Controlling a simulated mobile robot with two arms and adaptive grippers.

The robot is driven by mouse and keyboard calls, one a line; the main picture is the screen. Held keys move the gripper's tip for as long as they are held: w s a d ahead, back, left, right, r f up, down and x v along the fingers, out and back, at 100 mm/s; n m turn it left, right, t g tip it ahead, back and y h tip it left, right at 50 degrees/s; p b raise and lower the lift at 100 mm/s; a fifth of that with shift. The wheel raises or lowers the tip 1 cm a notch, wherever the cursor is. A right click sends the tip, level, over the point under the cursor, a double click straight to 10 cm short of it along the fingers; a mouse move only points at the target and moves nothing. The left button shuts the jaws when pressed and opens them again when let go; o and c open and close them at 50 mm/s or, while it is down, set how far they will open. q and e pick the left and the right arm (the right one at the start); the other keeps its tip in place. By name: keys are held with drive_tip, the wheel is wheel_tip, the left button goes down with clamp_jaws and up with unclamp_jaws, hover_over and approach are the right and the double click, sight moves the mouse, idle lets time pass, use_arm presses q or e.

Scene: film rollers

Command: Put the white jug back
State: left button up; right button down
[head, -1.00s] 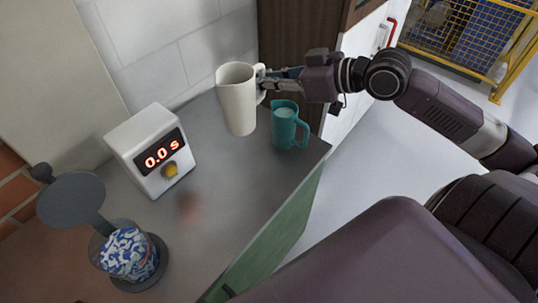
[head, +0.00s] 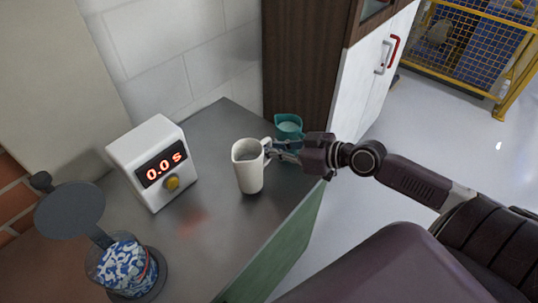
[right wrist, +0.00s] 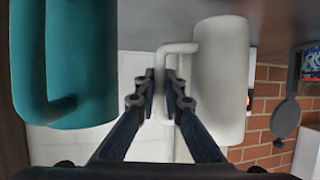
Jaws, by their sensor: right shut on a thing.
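The white jug (head: 249,172) stands upright over the middle of the grey counter in the head view, its handle toward the right. My right gripper (head: 276,151) is shut on that handle. In the right wrist view the fingers (right wrist: 167,95) close around the handle of the white jug (right wrist: 221,80). I cannot tell whether its base touches the counter. My left gripper is not in view.
A teal jug (head: 289,126) stands behind my right gripper, partly hidden. A white timer box (head: 152,160) reading 0.0 s is left of the white jug. A clear container (head: 128,268) with blue-and-white contents is at the front left. The counter (head: 215,235) is clear in front.

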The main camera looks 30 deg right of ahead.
wheel_tip(320, 180, down, 2)
drive_tip(key=shift+w+f, duration=0.1)
drive_tip(key=shift+f, duration=0.15)
drive_tip(key=shift+f+b, duration=0.15)
drive_tip(key=shift+b, duration=0.2)
drive_tip(key=c, duration=2)
unclamp_jaws()
drive_tip(key=shift+c, duration=0.2)
drive_tip(key=shift+s+d, duration=0.25)
drive_tip(key=shift+s, duration=0.2)
drive_tip(key=b+v, duration=0.1)
drive_tip(key=v, duration=1)
drive_tip(key=shift+r+b, duration=0.3)
drive_tip(key=shift+b, duration=0.05)
